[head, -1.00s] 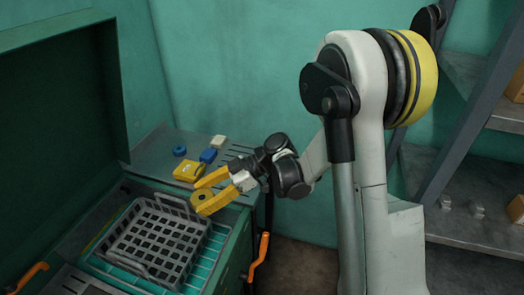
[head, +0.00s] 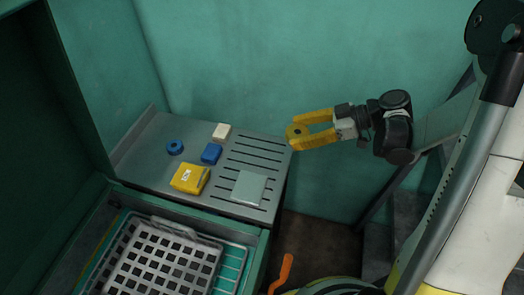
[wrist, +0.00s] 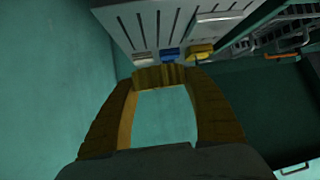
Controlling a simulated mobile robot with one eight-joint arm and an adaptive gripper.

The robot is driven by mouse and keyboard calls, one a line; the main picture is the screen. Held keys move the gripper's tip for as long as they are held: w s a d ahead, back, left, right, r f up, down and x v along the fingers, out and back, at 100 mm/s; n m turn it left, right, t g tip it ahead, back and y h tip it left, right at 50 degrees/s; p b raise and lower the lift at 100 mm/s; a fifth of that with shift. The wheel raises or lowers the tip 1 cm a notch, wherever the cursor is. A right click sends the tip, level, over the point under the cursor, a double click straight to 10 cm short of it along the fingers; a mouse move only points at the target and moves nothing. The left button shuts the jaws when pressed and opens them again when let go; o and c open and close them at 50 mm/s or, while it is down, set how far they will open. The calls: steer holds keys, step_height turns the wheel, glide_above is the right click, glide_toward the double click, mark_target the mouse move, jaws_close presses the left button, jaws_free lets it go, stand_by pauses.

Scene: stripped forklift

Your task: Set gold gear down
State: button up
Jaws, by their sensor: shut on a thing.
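The gold gear (head: 296,131) is a small round disc with a dark centre hole. My gripper (head: 304,130) has yellow fingers and is shut on the gear, holding it at the fingertips. In the head view the gear appears by the right edge of the slotted grey metal counter (head: 150,165), against the teal wall. In the wrist view the gear (wrist: 160,76) shows as a ribbed gold edge spanning the fingertips, with the counter beyond it. The gear's height over the counter is hard to tell.
On the counter are a blue ring (head: 175,147), a white block (head: 221,131), a blue block (head: 211,153), a yellow box (head: 189,178) and a pale flat plate (head: 249,188). A grey basket (head: 207,240) sits in front. An orange handle (head: 282,272) sticks up at its right.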

steer(key=b+x, duration=0.3)
steer(key=x, duration=0.9)
steer(key=shift+w+d+f, duration=0.1)
steer(key=shift+w+f, duration=0.05)
steer(key=shift+f, duration=0.05)
steer(key=shift+f+b, duration=1)
steer(key=shift+f, duration=0.9)
steer(key=shift+f, duration=0.15)
steer(key=o, duration=1.4)
